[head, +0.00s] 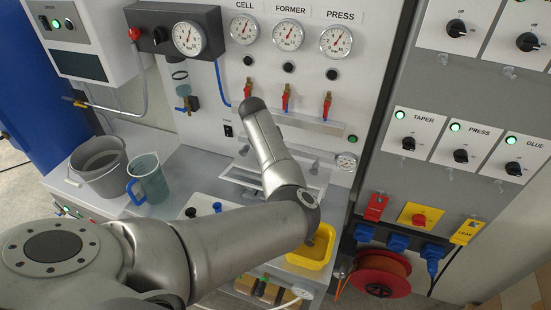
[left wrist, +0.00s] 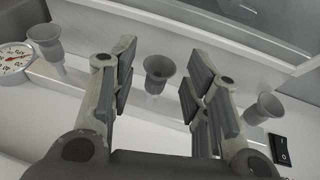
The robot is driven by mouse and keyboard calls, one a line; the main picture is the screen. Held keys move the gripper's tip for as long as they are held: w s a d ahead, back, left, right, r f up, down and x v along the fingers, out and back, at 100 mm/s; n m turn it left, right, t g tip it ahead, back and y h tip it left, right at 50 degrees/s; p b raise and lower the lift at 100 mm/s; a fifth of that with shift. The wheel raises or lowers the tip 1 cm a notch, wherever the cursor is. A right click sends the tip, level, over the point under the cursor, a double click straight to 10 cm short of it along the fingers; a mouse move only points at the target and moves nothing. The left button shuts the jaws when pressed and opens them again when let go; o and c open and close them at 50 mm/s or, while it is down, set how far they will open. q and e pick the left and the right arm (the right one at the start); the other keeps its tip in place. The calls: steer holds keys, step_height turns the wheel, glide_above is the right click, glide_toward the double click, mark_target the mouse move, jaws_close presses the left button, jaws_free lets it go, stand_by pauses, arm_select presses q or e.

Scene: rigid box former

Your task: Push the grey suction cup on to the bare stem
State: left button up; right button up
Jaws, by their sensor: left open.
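My left gripper (left wrist: 163,75) is open in the left wrist view, with one pair of finger pads on each side. A grey, funnel-shaped suction cup (left wrist: 159,69) shows between the fingers, with a visible gap on both sides. A pale, short piece shows under it, against a light rail. A second grey cup (left wrist: 45,40) is at the left and a third (left wrist: 263,108) at the right, outside the fingers. I cannot tell which stem is bare. In the head view my left arm reaches to the panel and its gripper is hidden. A grey cup (head: 314,166) shows beside the arm there.
A small gauge (left wrist: 14,60) and a black rocker switch (left wrist: 284,149) flank the rail. Red-handled valves (head: 286,98) stand above the work area. A yellow bin (head: 314,250), blue jug (head: 148,180) and grey bucket (head: 99,168) are nearby.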

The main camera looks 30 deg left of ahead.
arm_select(q)
steer(key=v, duration=1.2)
steer(key=shift+s+f, duration=0.1)
